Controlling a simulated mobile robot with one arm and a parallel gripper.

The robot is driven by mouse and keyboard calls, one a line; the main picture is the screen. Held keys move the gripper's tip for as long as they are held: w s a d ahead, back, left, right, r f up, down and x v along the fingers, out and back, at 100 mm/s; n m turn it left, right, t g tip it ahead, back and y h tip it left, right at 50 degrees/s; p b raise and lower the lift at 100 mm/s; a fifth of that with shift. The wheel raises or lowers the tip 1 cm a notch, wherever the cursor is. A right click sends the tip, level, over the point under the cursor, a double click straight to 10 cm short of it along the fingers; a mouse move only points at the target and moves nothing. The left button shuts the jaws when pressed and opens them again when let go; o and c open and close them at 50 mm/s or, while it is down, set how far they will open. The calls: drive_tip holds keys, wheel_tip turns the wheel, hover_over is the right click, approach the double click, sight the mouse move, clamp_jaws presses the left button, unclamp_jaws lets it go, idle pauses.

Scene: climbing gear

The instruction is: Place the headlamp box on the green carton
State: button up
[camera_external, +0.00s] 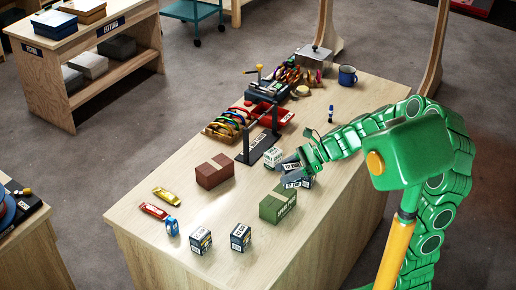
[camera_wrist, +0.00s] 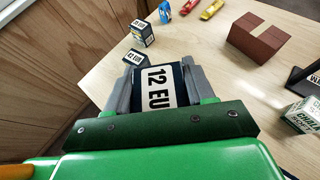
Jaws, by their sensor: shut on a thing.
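My gripper (camera_external: 291,168) is shut on a dark blue box (camera_external: 293,182) with a white price label, which I take to be the headlamp box. In the wrist view the box (camera_wrist: 158,88) sits between both grey fingers, its label reading "12 EUR". In the external view the fingers partly cover it, and its height above the table is hard to tell. The green carton (camera_external: 278,205) stands on the table just in front of and below the held box in the picture. The carton is not visible in the wrist view.
Two dark labelled boxes (camera_external: 201,240) (camera_external: 240,237) stand near the table's front edge. A brown carton (camera_external: 214,171) is left of my gripper, and a white-green box (camera_external: 273,157) and a dark stand (camera_external: 262,144) are behind it.

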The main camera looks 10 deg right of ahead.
drive_tip(key=shift+w+a+f, duration=0.45)
drive_tip(key=shift+w+f, duration=0.35)
drive_tip(key=shift+f, duration=0.25)
drive_tip(key=shift+w+a+f, duration=0.45)
drive_tip(key=shift+w+f, duration=0.3)
drive_tip(key=shift+f, duration=0.3)
drive_tip(key=shift+w+a+f, duration=0.45)
drive_tip(key=shift+w+f, duration=0.35)
drive_tip(key=shift+f, duration=1.7)
drive_tip(key=shift+f, duration=0.15)
drive_tip(key=o, duration=1.1)
drive_tip(key=shift+r, duration=0.2)
drive_tip(key=shift+v, duration=5.95)
